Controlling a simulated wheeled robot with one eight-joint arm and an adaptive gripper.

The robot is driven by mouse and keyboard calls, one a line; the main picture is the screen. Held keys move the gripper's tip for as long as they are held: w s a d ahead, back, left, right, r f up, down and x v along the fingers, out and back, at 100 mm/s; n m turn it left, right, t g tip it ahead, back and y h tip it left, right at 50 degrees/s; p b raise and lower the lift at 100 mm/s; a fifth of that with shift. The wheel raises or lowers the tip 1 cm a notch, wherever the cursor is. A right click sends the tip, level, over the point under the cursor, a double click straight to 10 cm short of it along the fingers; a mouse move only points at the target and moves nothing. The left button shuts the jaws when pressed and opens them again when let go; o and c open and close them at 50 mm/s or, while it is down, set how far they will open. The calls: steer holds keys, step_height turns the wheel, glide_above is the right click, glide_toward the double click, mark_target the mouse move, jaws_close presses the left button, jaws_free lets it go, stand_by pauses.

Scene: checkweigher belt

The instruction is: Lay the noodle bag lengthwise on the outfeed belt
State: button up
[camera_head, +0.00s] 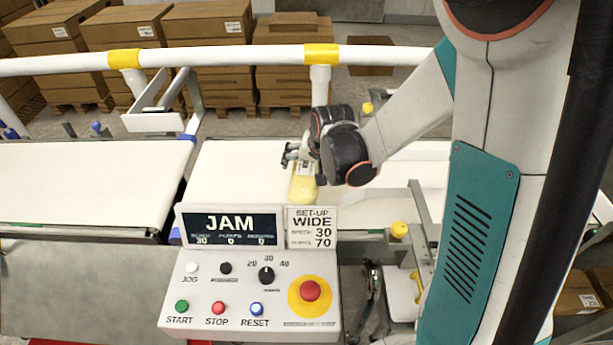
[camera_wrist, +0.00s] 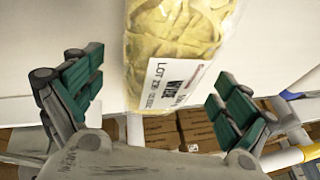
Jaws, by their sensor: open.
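The noodle bag (camera_wrist: 175,40) is a clear bag of yellow noodles with a white label reading "LOT" and "WIDE". In the head view the bag (camera_head: 303,189) lies on a white belt (camera_head: 232,172), just behind the control panel, its long side running toward the panel. My gripper (camera_wrist: 155,95) is open, with green-padded fingers apart on either side of the bag's labelled end. I see no finger touching the bag. In the head view my gripper (camera_head: 298,155) is at the far end of the bag, partly hidden by my wrist. The far end of the bag is cut off in the wrist view.
A control panel (camera_head: 250,270) with a "JAM" display (camera_head: 230,223) stands in front of the belt. Another white belt (camera_head: 85,180) lies to the left across a gap. A white rail (camera_head: 220,57) with yellow clamps runs behind. Stacked cartons (camera_head: 205,30) stand beyond.

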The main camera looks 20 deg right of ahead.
steer(key=shift+w+f, duration=0.25)
steer(key=shift+f, duration=0.25)
steer(key=shift+r, duration=0.1)
steer(key=c, duration=1.6)
steer(key=shift+o, duration=0.2)
steer(key=shift+r, duration=0.1)
